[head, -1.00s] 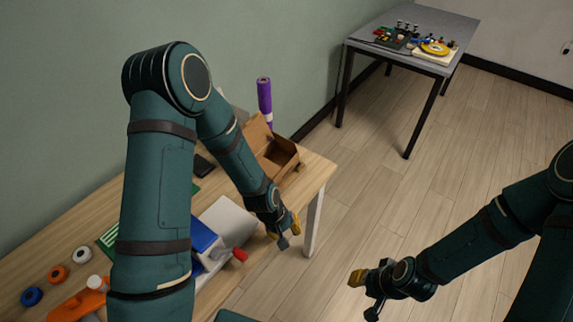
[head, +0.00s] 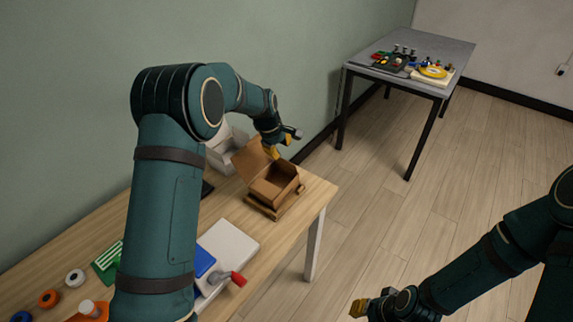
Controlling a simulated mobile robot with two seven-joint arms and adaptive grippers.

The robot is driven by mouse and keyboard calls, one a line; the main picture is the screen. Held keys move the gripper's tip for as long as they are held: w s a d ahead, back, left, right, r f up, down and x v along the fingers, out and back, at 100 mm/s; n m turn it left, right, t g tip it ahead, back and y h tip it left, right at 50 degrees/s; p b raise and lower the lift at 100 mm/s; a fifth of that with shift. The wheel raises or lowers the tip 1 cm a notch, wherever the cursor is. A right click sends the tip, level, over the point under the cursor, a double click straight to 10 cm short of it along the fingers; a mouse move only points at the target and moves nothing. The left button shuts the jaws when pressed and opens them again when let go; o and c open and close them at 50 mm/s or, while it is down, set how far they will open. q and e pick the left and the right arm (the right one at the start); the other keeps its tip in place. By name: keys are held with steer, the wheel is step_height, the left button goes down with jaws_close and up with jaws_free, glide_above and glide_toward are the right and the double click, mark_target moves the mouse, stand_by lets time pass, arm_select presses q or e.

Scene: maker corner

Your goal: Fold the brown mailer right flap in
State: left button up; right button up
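The brown mailer (head: 272,188) is an open cardboard box near the far right corner of the wooden table. Its lid (head: 249,161) stands raised at the back left, and its inside looks empty. I cannot clearly make out the right flap. My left gripper (head: 282,144) is above the mailer's back edge, close to the lid's right side. Its yellow and grey fingers are spread with nothing visible between them. Whether it touches the cardboard is unclear. My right gripper (head: 362,308) is at the bottom edge, over the floor, and partly cut off.
The mailer rests on a low wooden piece (head: 262,208). A white box (head: 226,149) stands behind it. A pale flat block (head: 230,245), a red-ended tool (head: 238,279) and coloured rolls (head: 75,278) lie nearer. A grey table (head: 440,55) stands farther off.

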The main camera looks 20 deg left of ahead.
mark_target(286, 163)
arm_select(q)
steer(key=b+x, duration=0.1)
steer(key=x, duration=0.9)
steer(key=shift+f, duration=0.1)
jaws_close()
